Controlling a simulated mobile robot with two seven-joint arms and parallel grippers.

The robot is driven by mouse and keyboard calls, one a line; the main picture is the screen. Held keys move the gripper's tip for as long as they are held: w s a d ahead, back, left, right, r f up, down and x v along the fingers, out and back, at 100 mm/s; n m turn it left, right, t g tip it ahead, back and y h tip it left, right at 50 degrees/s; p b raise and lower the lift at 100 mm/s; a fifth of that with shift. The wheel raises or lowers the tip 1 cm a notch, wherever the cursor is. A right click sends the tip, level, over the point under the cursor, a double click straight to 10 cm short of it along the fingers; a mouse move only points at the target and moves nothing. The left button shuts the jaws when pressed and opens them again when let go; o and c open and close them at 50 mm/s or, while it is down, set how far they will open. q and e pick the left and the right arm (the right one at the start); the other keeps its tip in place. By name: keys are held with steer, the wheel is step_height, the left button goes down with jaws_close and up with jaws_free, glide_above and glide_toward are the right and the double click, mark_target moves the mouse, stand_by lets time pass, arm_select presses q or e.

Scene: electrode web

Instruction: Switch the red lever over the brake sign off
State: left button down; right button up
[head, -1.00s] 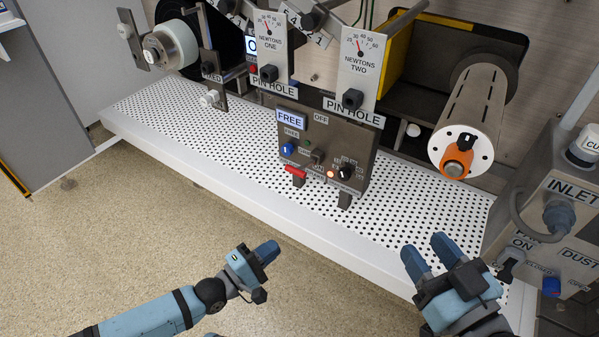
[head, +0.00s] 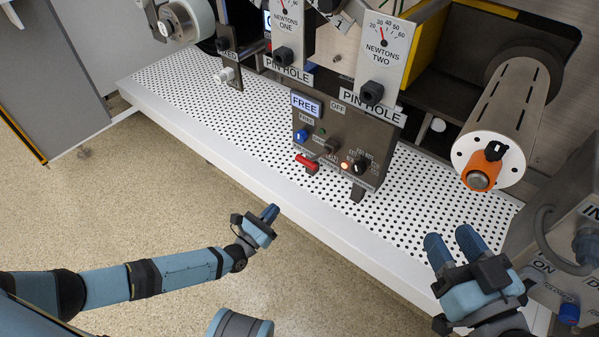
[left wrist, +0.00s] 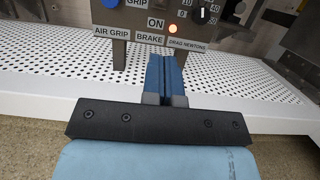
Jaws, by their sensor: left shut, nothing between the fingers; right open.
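The red lever (head: 306,163) sticks out at the lower left front of the dark control box (head: 340,143) in the head view. I cannot make it out in the left wrist view, where the BRAKE sign (left wrist: 149,38) is readable under an ON sign (left wrist: 155,22). My left gripper (head: 270,212) is shut and empty, in front of the bench edge, below and left of the lever and apart from it. Its closed blue fingers (left wrist: 165,75) point at the box in the left wrist view. My right gripper (head: 453,245) is open and empty near the bench's right part.
The box stands on a perforated white bench (head: 250,150). Its FREE display (head: 305,105) is lit, and a blue knob (head: 301,136) and a lit orange lamp (head: 345,165) are near the lever. A large roller (head: 495,130) juts out at right. Floor in front is clear.

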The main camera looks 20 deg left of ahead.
arm_select(q)
steer(key=shift+w, duration=0.1)
steer(key=b, duration=0.3)
glide_toward(317, 157)
steer(key=w+r, duration=0.1)
steer(key=w, duration=0.1)
steer(key=shift+w+r, duration=0.15)
steer(key=shift+r, duration=0.05)
arm_select(e)
steer(key=shift+w+d+r+n+t+y, duration=0.25)
steer(key=shift+w+n+t, duration=0.1)
steer(key=shift+n, duration=0.2)
steer(key=shift+w+d+r+n+t+y, duration=0.2)
steer(key=shift+w+n+t, duration=0.1)
steer(key=shift+n, duration=0.25)
arm_select(q)
steer(key=shift+r, duration=0.1)
arm_select(e)
steer(key=shift+w, duration=0.1)
